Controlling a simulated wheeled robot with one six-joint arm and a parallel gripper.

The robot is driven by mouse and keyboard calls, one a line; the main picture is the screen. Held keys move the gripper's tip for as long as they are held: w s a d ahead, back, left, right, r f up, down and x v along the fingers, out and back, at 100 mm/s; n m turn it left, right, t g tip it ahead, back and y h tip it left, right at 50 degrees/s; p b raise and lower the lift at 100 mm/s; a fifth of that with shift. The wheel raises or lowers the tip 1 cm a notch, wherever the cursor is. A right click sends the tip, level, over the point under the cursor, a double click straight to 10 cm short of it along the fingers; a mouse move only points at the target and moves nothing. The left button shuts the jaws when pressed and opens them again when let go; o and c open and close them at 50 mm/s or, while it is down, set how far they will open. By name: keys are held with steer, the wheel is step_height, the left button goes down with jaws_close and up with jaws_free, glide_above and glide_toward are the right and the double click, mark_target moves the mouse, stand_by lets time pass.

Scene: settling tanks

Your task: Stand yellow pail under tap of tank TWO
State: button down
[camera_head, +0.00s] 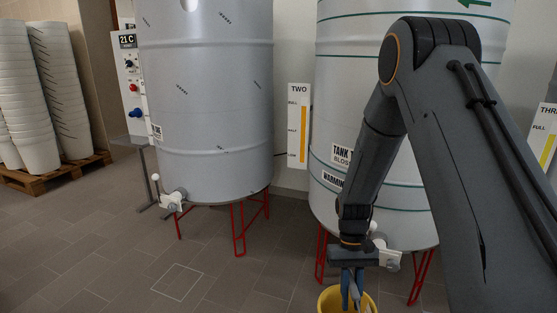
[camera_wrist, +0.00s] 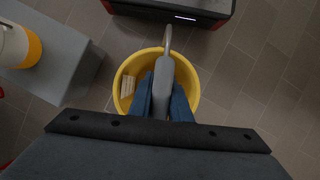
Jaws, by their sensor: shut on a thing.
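The yellow pail (camera_head: 325,298) is at the bottom edge of the head view, partly cut off. In the wrist view the pail (camera_wrist: 193,82) is below my gripper, its mouth facing up. My gripper (camera_head: 352,289) has its blue fingers shut on a grey bar that looks like the pail's handle (camera_wrist: 167,58). A small beige thing (camera_wrist: 127,86) shows inside the pail. The right-hand tank (camera_head: 340,90) carries a label "TANK", its number hidden by my arm. The gauge marked TWO (camera_head: 299,125) stands left of it. Its white tap (camera_head: 388,258) is partly hidden behind my wrist.
Another tank (camera_head: 205,100) stands left on red legs, with its own tap (camera_head: 172,200). A pale square outline (camera_head: 178,281) marks the floor. White tubs (camera_head: 35,95) are stacked on a pallet. A grey slab (camera_wrist: 62,70) bears a white-and-yellow container (camera_wrist: 18,46). The tiled floor is clear left of centre.

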steer(key=s+r+p, duration=0.3)
steer(key=r+p, duration=0.7)
steer(key=p, duration=0.1)
steer(key=s+r+p, duration=0.3)
steer(key=r+p, duration=0.8)
steer(key=shift+s, duration=0.25)
